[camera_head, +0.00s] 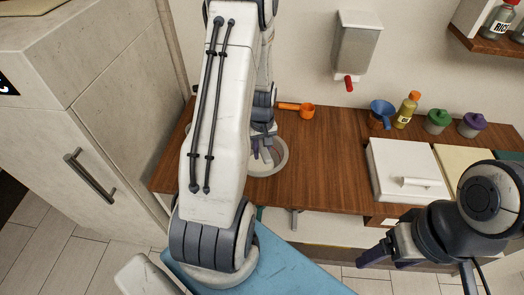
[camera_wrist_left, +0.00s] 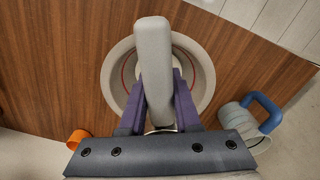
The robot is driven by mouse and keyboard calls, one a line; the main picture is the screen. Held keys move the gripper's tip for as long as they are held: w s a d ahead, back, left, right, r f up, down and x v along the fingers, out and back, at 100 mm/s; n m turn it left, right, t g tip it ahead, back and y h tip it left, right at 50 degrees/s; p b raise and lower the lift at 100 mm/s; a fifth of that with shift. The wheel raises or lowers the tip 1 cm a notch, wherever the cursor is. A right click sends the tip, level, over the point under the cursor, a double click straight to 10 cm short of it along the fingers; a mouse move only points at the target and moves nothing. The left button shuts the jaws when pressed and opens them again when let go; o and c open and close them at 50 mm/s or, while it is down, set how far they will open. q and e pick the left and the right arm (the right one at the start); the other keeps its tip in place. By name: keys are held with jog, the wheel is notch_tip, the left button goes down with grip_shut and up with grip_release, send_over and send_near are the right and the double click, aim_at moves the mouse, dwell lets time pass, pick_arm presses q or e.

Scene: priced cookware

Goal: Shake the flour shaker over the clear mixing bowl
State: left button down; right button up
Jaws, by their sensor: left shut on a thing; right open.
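The mixing bowl (camera_head: 281,163) stands on the wooden counter, partly hidden behind my left arm. It also shows from above in the left wrist view (camera_wrist_left: 207,78), with a pale rim and a thin red ring inside. My left gripper (camera_head: 262,155) is over the bowl; its purple fingers (camera_wrist_left: 158,85) are shut on a long pale grey thing, apparently the flour shaker (camera_wrist_left: 153,50). The shaker covers the middle of the bowl in that view, so the bowl's contents are hidden. My right gripper (camera_head: 366,254) is open and empty, low in front of the counter.
An orange measuring cup (camera_head: 306,111) lies behind the bowl. A grey container with a blue handle (camera_wrist_left: 240,120) stands beside the bowl. A blue funnel (camera_head: 381,112), a yellow bottle (camera_head: 406,110) and lidded jars (camera_head: 437,121) stand at the back right. A white lidded box (camera_head: 395,160) is at right.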

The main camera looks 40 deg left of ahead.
pick_arm(q)
jog(key=shift+r, duration=0.15)
notch_tip(320, 180, up, 6)
jog(key=p, duration=0.5)
dwell(0.6)
jog(key=shift+w+d+f, duration=0.1)
jog(key=shift+d+f, duration=0.1)
jog(key=shift+f, duration=0.05)
jog(key=d+f+m+b, duration=0.3)
jog(key=d+m, duration=0.2)
jog(key=d, duration=0.3)
jog(key=d+f+m+b, duration=0.3)
jog(key=d+m, duration=0.3)
jog(key=d, duration=0.2)
jog(key=shift+w+d+f, duration=0.2)
jog(key=shift+w+f, duration=0.15)
jog(key=shift+f, duration=0.3)
